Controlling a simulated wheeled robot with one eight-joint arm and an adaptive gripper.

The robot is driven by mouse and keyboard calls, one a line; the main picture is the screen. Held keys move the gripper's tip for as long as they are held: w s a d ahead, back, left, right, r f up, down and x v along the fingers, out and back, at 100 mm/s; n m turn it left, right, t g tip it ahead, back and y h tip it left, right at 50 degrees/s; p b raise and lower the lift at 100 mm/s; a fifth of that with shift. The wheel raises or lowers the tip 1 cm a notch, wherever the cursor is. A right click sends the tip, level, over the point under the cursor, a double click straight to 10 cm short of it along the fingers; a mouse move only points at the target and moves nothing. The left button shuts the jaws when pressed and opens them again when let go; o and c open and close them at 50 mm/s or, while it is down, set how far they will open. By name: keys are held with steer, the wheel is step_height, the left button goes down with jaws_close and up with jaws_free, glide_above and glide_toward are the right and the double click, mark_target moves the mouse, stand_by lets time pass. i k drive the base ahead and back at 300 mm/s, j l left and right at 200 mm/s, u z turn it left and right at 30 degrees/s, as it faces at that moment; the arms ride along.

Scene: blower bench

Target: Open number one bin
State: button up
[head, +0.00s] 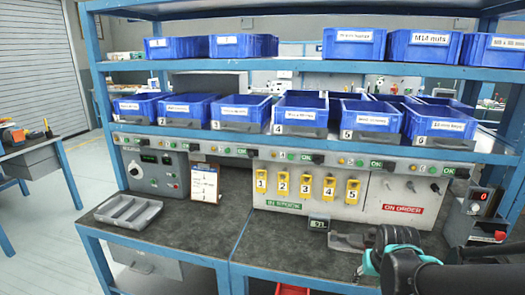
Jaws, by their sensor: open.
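The number one bin (138,107) is the leftmost blue bin in the numbered row on the middle shelf. It has a white label and a grey plate at its lower front, and its top looks open. My gripper (363,268), teal and dark, is at the lower right over the front of the bench, far to the right of and below that bin. It is open and touches no bin. Its fingertips are small and partly hidden by my own arm.
More blue numbered bins (300,115) continue along the shelf to the right, with others above. Yellow numbered tags (305,186) hang on the back panel. A grey tray (128,210) lies at the bench's left, and a clipboard (204,184) stands behind. The middle bench top is mostly clear.

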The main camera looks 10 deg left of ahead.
mark_target(142, 108)
steer(key=u, duration=1.15)
